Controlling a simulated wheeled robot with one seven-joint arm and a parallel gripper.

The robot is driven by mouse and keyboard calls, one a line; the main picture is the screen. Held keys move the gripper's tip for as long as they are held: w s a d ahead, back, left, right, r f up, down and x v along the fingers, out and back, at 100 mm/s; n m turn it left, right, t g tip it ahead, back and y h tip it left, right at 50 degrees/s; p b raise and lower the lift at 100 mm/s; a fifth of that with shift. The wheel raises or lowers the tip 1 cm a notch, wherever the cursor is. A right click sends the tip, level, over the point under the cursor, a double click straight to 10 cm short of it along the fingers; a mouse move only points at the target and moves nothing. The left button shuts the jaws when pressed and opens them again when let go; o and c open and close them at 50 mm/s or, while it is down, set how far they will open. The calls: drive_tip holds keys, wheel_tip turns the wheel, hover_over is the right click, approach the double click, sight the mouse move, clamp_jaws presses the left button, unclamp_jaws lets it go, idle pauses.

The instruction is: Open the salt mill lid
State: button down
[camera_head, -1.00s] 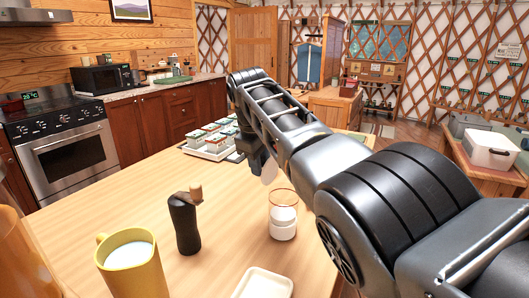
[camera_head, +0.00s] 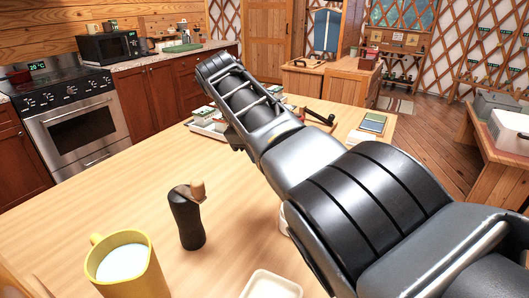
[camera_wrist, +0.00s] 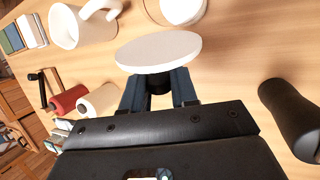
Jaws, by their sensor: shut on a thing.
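The mill (camera_head: 186,220) stands upright on the wooden table, dark, with a crank top and wooden knob. Whether it holds salt or pepper I cannot tell. A dark rounded body (camera_wrist: 290,112) lies at the right of the wrist view, probably this mill, apart from my gripper. My gripper (camera_wrist: 160,84) is shut on the dark knob of a white round disc (camera_wrist: 158,48), which looks like a lid. In the head view the fingers and the disc are hidden behind my arm. A white container (camera_wrist: 183,10) shows just beyond the disc; a sliver shows beside my arm (camera_head: 285,220).
A yellow mug (camera_head: 125,266) and a pale square dish (camera_head: 271,286) stand near the front. A tray of small jars (camera_head: 206,130) and books (camera_head: 373,122) are farther back. The table's left middle is clear.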

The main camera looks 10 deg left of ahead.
drive_tip(key=shift+f, duration=0.2)
drive_tip(key=c, duration=1)
unclamp_jaws()
drive_tip(key=shift+r, duration=0.1)
drive_tip(key=shift+r, duration=0.1)
drive_tip(key=b+v, duration=0.1)
drive_tip(key=v, duration=0.6)
drive_tip(key=shift+a+r, duration=0.15)
drive_tip(key=shift+r, duration=0.05)
drive_tip(key=shift+s, duration=0.1)
